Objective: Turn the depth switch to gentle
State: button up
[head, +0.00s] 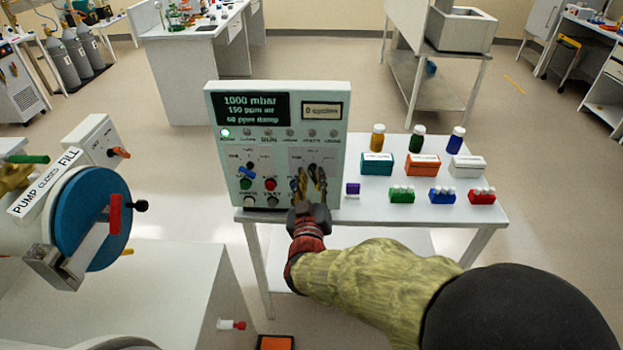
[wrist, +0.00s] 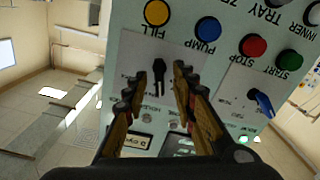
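The control panel (head: 277,92) stands upright on the white table, with a dark readout at its upper left. In the wrist view a black rotary switch (wrist: 159,76) sits on a pale plate of the panel; the picture is turned over and its small position labels are too blurred to read. My gripper (head: 309,180) is in front of this switch at the panel's lower right and hides it in the head view. In the wrist view my gripper (wrist: 157,77) is open, with one finger on each side of the switch and gaps visible. A blue switch (head: 246,173) is on the left plate.
Coloured buttons, including red (wrist: 253,46) and blue (wrist: 207,30), lie close to the black switch. Bottles (head: 417,139) and boxes (head: 421,164) stand right of the panel. A round blue door (head: 82,225) with a red handle is at left.

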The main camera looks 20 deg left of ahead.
jog(key=v, duration=1.2)
dwell(0.5)
